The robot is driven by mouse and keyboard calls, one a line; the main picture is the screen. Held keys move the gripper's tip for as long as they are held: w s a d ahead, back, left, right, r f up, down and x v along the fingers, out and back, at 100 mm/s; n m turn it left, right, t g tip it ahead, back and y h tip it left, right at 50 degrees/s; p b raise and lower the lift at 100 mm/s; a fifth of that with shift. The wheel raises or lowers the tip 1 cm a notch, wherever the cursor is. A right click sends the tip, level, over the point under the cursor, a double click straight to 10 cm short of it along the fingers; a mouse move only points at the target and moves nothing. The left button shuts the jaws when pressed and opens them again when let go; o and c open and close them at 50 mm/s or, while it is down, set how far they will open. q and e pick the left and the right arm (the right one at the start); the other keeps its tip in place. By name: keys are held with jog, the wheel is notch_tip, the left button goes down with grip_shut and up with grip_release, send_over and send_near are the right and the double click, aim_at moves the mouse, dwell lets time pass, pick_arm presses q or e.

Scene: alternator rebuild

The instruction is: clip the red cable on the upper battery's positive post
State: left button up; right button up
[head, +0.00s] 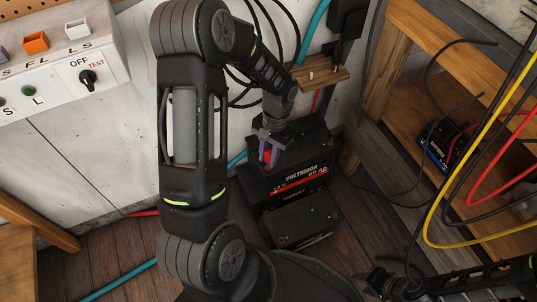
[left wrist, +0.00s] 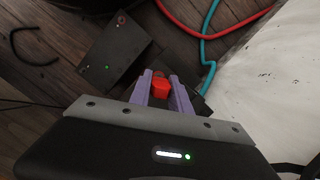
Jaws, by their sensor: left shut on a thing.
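The upper battery (head: 302,174) is a black box with white lettering and a red stripe. It sits above and behind a lower black battery (head: 305,228), whose top shows in the left wrist view (left wrist: 112,55). My left gripper (head: 268,155) is over the left end of the upper battery's top. Its purple fingers (left wrist: 162,88) are shut on a red clip (left wrist: 160,87), which also shows in the head view (head: 266,157). Whether the clip touches the positive post is hidden. My right gripper (head: 375,284) is low at the right; its fingers are unclear.
A red cable (left wrist: 210,32) and a teal cable (left wrist: 205,55) lie on the floor by the white wall. A wooden shelf (head: 400,90) stands at the right, with yellow (head: 440,200), red and black cables hanging there. A switch panel (head: 60,65) is at the upper left.

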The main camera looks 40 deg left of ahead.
pick_arm(q)
jog(key=o, duration=1)
jog(key=p+v, duration=0.2)
jog(key=s+p+v, duration=0.1)
jog(key=p+v, duration=0.1)
jog(key=v, duration=0.1)
jog(key=p+v, duration=0.3)
jog(key=shift+s+r, duration=0.35)
jog(key=shift+r, duration=0.1)
jog(key=shift+f, duration=0.1)
